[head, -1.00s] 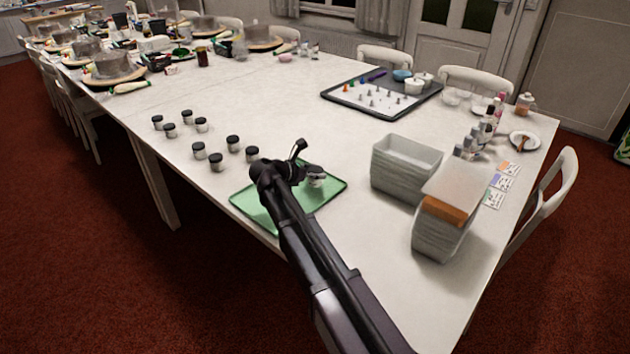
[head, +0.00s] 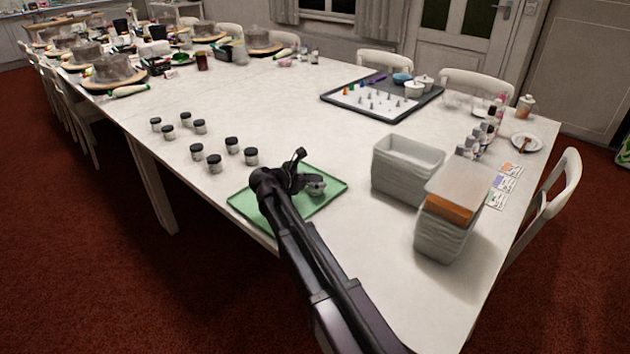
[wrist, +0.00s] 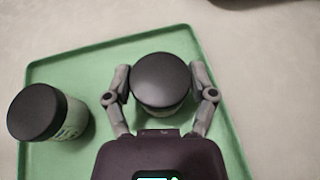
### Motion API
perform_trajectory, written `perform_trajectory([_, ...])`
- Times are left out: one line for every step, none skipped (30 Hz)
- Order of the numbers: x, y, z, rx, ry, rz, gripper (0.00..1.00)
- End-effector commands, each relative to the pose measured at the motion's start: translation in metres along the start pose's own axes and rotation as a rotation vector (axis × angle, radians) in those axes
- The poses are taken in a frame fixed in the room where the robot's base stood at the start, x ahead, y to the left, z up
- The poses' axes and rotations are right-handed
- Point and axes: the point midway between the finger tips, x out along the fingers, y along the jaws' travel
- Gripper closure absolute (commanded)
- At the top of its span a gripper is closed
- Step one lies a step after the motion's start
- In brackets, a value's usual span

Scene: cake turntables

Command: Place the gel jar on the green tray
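In the wrist view, a gel jar with a black lid (wrist: 161,80) sits between the two fingers of my gripper (wrist: 160,84). The fingers are closed in on both sides of it. It is over the green tray (wrist: 95,62); whether its base touches the tray is hidden. A second black-lidded jar (wrist: 62,118) stands on the tray to the left, apart from the gripper. In the head view, my gripper (head: 303,184) is over the green tray (head: 328,198), and my arm covers part of the tray. A small jar shape there is partly blocked by the gripper.
Several black-lidded jars (head: 231,145) stand left of the tray. A white bin (head: 400,180) and a lidded bin with orange contents (head: 445,235) stand to its right. A dark tray of small nozzles (head: 420,103) lies farther back. The table's front edge runs close to the tray.

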Motion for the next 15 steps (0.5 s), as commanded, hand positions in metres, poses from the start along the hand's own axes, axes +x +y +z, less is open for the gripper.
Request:
perform_trajectory([-0.0002,0.0001,0.0003,0.0,0.0,0.0,0.03])
perform_trajectory([-0.0002,0.0001,0.0003,0.0,0.0,0.0,0.0])
perform_trajectory([-0.0003,0.0,0.0003,0.0,0.0,0.0,0.0])
perform_trajectory([-0.0003,0.0,0.0003,0.0,0.0,0.0,0.0])
perform_trajectory([-0.0003,0.0,0.0003,0.0,0.0,0.0,0.0])
perform_trajectory([-0.0003,0.0001,0.0003,0.0,0.0,0.0,0.0])
perform_trajectory([-0.0003,0.0001,0.0003,0.0,0.0,0.0,0.0])
perform_trajectory([-0.0003,0.0001,0.0003,0.0,0.0,0.0,0.0])
perform_trajectory([-0.0003,0.0001,0.0003,0.0,0.0,0.0,0.0])
perform_trajectory([-0.0003,0.0001,0.0003,0.0,0.0,0.0,0.0])
perform_trajectory([-0.0003,0.0001,0.0003,0.0,0.0,0.0,0.0])
perform_trajectory([-0.0003,0.0001,0.0003,0.0,0.0,0.0,0.0])
perform_trajectory([-0.0003,0.0001,0.0004,0.0,0.0,0.0,0.0])
perform_trajectory([-0.0003,0.0001,0.0004,0.0,0.0,0.0,0.0])
perform_trajectory([-0.0004,0.0001,0.0007,0.0,0.0,0.0,0.0])
